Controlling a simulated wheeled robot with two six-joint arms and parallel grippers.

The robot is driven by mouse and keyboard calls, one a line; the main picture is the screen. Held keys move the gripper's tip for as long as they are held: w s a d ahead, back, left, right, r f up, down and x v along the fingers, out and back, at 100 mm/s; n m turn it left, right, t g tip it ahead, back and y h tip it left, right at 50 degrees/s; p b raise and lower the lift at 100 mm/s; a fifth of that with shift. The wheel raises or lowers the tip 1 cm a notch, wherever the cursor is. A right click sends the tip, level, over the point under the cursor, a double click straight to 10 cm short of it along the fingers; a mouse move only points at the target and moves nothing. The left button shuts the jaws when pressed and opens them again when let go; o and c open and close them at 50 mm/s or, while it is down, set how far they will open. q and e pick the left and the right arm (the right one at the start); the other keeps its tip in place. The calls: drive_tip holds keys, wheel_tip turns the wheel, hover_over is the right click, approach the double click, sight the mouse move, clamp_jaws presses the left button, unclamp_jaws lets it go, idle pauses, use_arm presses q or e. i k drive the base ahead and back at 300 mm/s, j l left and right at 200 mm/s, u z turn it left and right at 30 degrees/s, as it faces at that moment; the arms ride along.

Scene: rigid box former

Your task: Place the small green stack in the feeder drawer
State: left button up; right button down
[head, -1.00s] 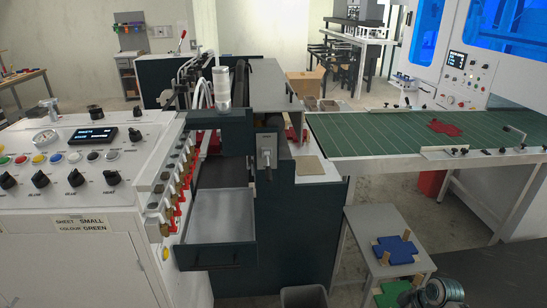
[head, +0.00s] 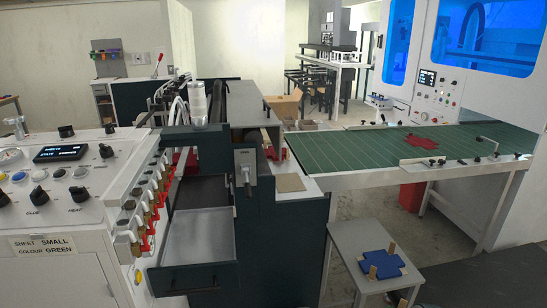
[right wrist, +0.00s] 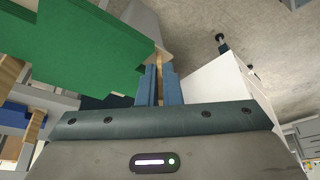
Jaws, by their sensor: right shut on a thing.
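The small green stack (right wrist: 75,45) fills the upper left of the right wrist view. My right gripper (right wrist: 160,75) is shut at its right edge, with a tan strip between the fingers; the exact contact is partly hidden. The stack is not clearly seen in the head view now, and neither gripper shows there. The feeder drawer (head: 200,228) is pulled open at the front of the dark machine, and its grey floor looks empty. The panel label (head: 43,245) reads sheet small, colour green.
A blue cross-shaped stack (head: 381,264) lies among wooden pegs on a small grey side table (head: 345,240). A red stack (head: 425,142) lies on the long green table (head: 370,150). Brass valves with red handles (head: 140,210) line the drawer's left side.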

sight(202, 235)
drive_tip(key=i+l+z, duration=0.15)
drive_tip(key=z, duration=0.5)
drive_tip(key=i+l+z, duration=0.1)
drive_tip(key=i, duration=0.2)
drive_tip(key=i+l+z, duration=0.15)
drive_tip(key=i, duration=0.15)
